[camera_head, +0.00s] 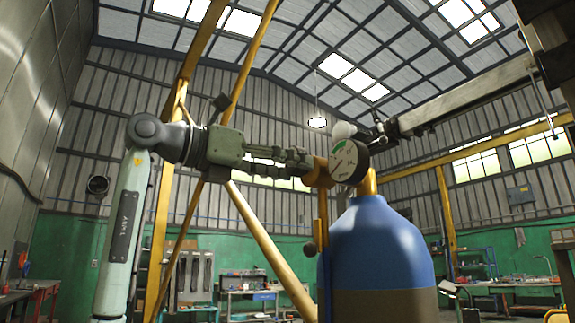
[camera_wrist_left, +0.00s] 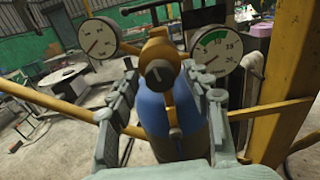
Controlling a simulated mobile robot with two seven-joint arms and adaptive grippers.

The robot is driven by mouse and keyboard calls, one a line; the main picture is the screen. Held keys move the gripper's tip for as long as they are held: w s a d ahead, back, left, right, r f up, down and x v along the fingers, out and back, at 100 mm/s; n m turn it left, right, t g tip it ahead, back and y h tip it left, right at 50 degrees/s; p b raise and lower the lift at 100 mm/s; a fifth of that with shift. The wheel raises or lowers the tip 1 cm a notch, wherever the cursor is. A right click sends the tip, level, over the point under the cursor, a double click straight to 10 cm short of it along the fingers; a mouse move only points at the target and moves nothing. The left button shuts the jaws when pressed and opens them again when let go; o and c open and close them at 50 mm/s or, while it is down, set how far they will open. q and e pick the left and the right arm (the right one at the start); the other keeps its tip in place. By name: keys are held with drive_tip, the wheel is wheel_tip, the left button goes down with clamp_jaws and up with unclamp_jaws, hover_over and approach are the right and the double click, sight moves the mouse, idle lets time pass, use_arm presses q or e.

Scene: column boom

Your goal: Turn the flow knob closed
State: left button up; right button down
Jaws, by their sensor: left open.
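A dark round flow knob (camera_wrist_left: 160,73) with a pale line on its face sits at the front of a brass regulator body (camera_wrist_left: 157,50) in the left wrist view. My left gripper (camera_head: 306,162) reaches in from the left in the head view, level with the brass regulator (camera_head: 319,174). It is open. In the left wrist view its fingers (camera_wrist_left: 160,82) stand on either side of the knob; I cannot tell whether they touch it. The knob is hidden behind the fingers in the head view. My right gripper does not show.
A gauge (camera_head: 348,161) sits on the regulator above a blue gas cylinder (camera_head: 375,240); the left wrist view shows two gauges, left (camera_wrist_left: 93,38) and right (camera_wrist_left: 215,50). Yellow bars (camera_head: 262,240) stand behind my left arm. A pale boom (camera_head: 465,95) extends above right.

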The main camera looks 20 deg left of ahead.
use_arm(q)
clamp_jaws()
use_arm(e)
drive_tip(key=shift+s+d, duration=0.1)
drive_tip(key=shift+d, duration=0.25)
